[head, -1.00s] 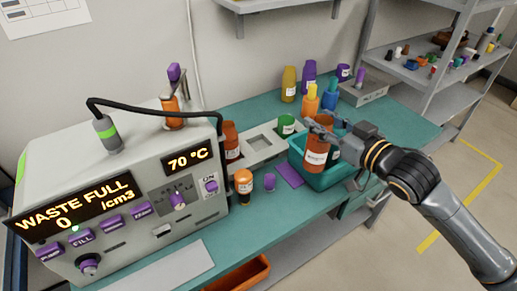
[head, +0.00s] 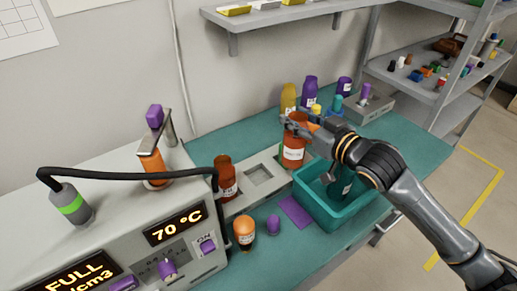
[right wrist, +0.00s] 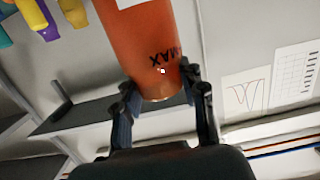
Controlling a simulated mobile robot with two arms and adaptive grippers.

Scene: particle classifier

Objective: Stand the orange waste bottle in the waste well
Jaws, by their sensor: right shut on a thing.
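The orange waste bottle (head: 294,143), with a white label, is held roughly upright by my right gripper (head: 303,128). The right wrist view shows the orange bottle (right wrist: 150,40) between both fingers, with upside-down "MAX" lettering on it. The grey holder block (head: 243,202) has an empty square well (head: 259,174). The held bottle is to the right of and behind that well, apart from it. Another dark orange bottle (head: 225,172) stands at the block's left end. The held bottle hides what is behind it. My left gripper is not in view.
A teal bin (head: 335,222) with a dark green bottle (head: 341,186) inside is right of the block. In front are a small orange bottle (head: 244,232), a purple cap (head: 273,224) and a purple pad (head: 296,211). The machine (head: 110,200) fills the left.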

